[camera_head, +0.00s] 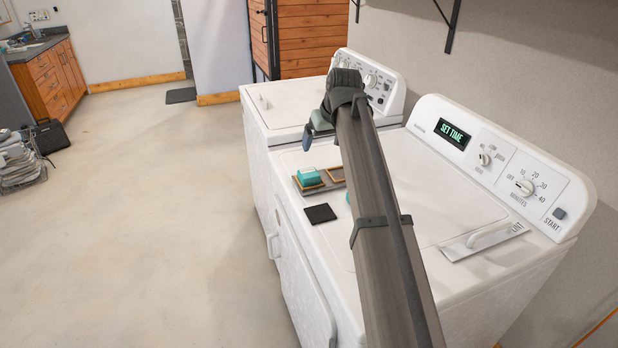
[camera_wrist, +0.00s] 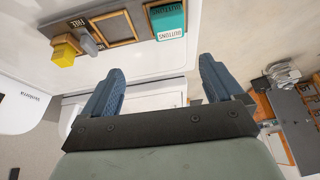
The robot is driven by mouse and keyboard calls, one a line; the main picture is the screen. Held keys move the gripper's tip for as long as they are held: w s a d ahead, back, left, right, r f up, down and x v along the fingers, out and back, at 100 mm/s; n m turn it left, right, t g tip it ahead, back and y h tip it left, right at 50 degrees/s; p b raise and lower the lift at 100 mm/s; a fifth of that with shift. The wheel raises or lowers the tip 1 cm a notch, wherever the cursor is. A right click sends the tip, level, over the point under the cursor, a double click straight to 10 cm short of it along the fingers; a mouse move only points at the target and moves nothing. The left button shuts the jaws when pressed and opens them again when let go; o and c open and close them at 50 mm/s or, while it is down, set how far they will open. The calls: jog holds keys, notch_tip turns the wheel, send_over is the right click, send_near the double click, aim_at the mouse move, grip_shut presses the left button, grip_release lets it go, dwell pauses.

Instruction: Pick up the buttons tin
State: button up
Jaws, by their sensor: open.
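The buttons tin is a teal box with a white side and the word BUTTONS; it shows at the top of the wrist view (camera_wrist: 166,20). In the head view a teal-and-white tin (camera_head: 308,176) sits at the left end of a flat grey tray (camera_head: 318,187) on the near white machine. It appears to sit in a wooden-edged slot. My gripper (camera_wrist: 160,72) is open and empty, its blue fingers apart; the tin lies beyond the fingertips, not between them. In the head view my gripper (camera_head: 307,136) is above and behind the tray, apart from the tin.
An empty wooden frame (camera_wrist: 114,29), a yellow block (camera_wrist: 65,54) and a grey label reading FREE (camera_wrist: 80,22) are also on the tray. A black square (camera_head: 320,213) lies in front of it. The raised control panel (camera_head: 500,165) bounds the machine at right.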

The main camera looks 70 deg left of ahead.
jog(key=s, duration=0.2)
send_over(309, 172)
jog(key=d, duration=0.3)
jog(key=shift+h, duration=0.4)
notch_tip(309, 172, down, 8)
jog(key=shift+w+r, duration=0.1)
jog(key=shift+r, duration=0.05)
jog(key=shift+x, duration=2.75)
jog(key=shift+r, duration=0.1)
jog(key=c, duration=1.2)
